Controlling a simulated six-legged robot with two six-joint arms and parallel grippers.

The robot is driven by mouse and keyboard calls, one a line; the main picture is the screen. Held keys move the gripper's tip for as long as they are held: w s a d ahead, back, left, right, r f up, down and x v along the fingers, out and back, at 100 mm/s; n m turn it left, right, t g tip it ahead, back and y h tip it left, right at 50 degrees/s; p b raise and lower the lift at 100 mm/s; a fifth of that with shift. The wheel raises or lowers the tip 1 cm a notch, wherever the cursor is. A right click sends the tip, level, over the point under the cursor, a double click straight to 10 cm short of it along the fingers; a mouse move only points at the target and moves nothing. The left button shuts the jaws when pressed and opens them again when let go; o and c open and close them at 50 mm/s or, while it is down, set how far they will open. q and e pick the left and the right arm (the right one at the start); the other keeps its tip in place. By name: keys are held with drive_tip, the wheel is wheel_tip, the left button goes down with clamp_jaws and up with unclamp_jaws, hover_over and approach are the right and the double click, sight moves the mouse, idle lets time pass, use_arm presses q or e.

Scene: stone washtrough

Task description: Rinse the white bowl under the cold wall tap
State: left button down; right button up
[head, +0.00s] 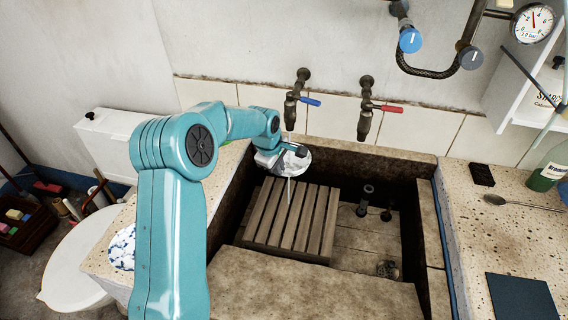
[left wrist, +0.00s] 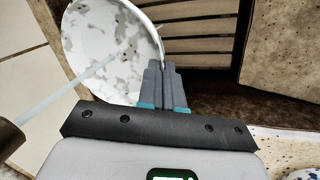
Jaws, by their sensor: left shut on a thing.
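The white bowl (head: 296,160) is under the cold wall tap (head: 293,103), the one with the blue lever. It also shows in the left wrist view (left wrist: 92,28), with grey blotches across its inside. My left gripper (head: 275,158) is shut on the bowl's rim; its fingers (left wrist: 165,82) pinch the rim in the left wrist view. A thin pale stream of water (left wrist: 62,90) runs from the tap's spout into the bowl. In the head view, a thin stream also shows below the bowl. My right gripper is not in view.
The stone trough (head: 310,285) holds a slatted wooden rack (head: 293,220) below the bowl. A second tap (head: 366,110) with a red lever is to the right. A spoon (head: 520,203), green bottle (head: 548,170) and dark mat (head: 522,297) are on the right counter.

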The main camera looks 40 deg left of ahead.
use_arm(q)
drive_tip(key=shift+w+f, duration=0.2)
drive_tip(key=shift+w+d+r, duration=0.1)
drive_tip(key=shift+d, duration=0.4)
drive_tip(key=shift+b, duration=0.4)
drive_tip(key=s+d+b, duration=0.3)
drive_tip(key=s+b, duration=0.1)
drive_tip(key=s, duration=0.3)
drive_tip(key=shift+s+d+r+b, duration=0.15)
drive_tip(key=shift+s+b, duration=0.15)
drive_tip(key=shift+b, duration=0.05)
idle(0.7)
drive_tip(key=s+d+r, duration=0.2)
drive_tip(key=s+r, duration=0.2)
drive_tip(key=shift+s, duration=0.3)
